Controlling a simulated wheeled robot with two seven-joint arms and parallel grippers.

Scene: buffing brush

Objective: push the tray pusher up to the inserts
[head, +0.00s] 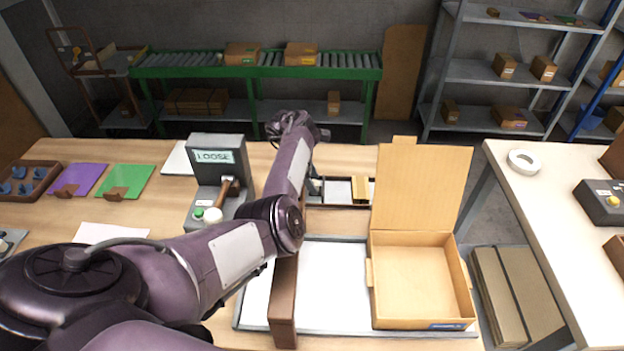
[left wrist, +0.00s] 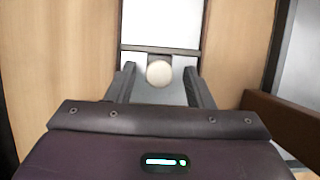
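The tray pusher shows in the left wrist view as a round cream knob (left wrist: 159,73) on a grey part at the near end of a white-floored tray (left wrist: 160,22). The fingers of my left gripper (left wrist: 160,84) are open on either side of the knob, with a gap visible on both sides. In the head view my left gripper (head: 316,186) is mostly hidden behind my arm, at the left end of the narrow tray (head: 337,206). Tan pieces (head: 360,187), which look like the inserts, sit at the tray's right end. White floor shows between them and the gripper. My right gripper is not in view.
An open cardboard box (head: 420,280) stands right of the arm on a white mat (head: 335,290). A long brown bar (head: 284,300) is beneath my forearm. A grey device reading LOOSE (head: 217,165) stands left of the arm. Purple (head: 80,178) and green (head: 126,179) sheets lie further left.

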